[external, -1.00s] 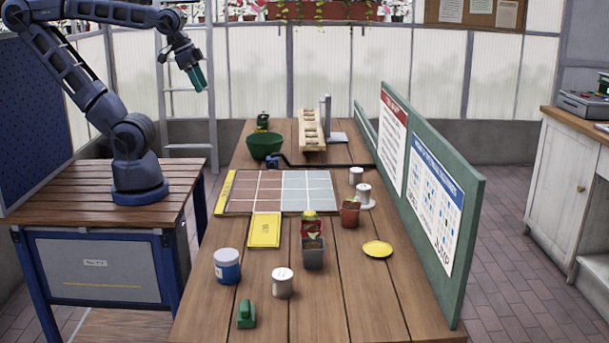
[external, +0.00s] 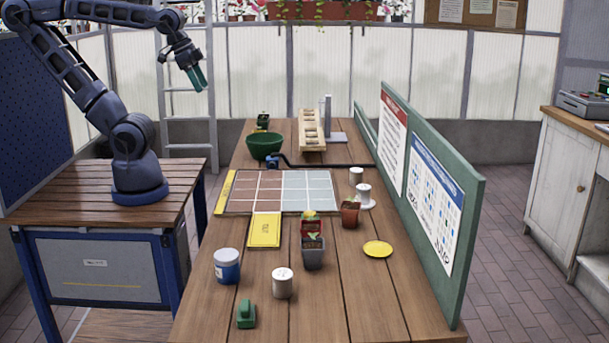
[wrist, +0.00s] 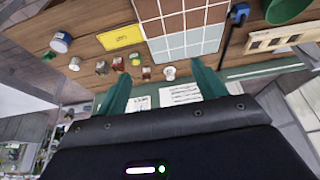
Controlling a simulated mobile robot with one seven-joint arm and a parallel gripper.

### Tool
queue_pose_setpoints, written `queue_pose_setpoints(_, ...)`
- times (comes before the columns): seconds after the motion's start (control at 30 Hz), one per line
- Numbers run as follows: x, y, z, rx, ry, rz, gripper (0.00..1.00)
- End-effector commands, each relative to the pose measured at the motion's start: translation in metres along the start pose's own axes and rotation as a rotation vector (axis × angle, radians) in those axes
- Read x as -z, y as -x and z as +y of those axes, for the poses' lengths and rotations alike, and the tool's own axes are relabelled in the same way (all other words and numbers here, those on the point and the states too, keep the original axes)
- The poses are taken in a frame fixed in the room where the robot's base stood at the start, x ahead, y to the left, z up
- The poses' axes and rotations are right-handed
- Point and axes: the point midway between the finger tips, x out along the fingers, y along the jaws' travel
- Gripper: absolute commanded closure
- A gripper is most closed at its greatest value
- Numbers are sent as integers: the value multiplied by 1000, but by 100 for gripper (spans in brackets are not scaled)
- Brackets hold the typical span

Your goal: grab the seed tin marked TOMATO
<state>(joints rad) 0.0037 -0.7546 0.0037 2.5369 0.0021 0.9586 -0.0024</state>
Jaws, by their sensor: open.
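Several small white cylindrical tins stand on the wooden bench, and no TOMATO marking can be read on any. One tin (external: 282,283) is at the near part of the bench. Another tin (external: 356,175) stands at the right of the tiled mat, and a third white one (external: 363,192) sits on a white saucer just in front of it. In the wrist view, a white tin (wrist: 74,63) shows at left and a white item (wrist: 170,73) near the middle. My gripper (external: 200,79) is open and empty, high left of the bench; its green fingers (wrist: 163,86) are spread.
A green bowl (external: 264,145) and wooden rack (external: 310,130) are behind. A green board (external: 450,240) borders the right side.

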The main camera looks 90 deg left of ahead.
Motion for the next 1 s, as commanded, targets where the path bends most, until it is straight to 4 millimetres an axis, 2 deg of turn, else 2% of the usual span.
queue_pose_setpoints(0.13, 7, 0, -1, -2, 21, -5, 30)
queue_pose_setpoints(0.27, 29, -2, -3, -7, 93, -25, 30)
queue_pose_setpoints(0.67, 129, -28, -20, -7, 440, -107, 30)
queue_pose_setpoints(1.0, 209, -76, -40, 22, 737, -172, 30)
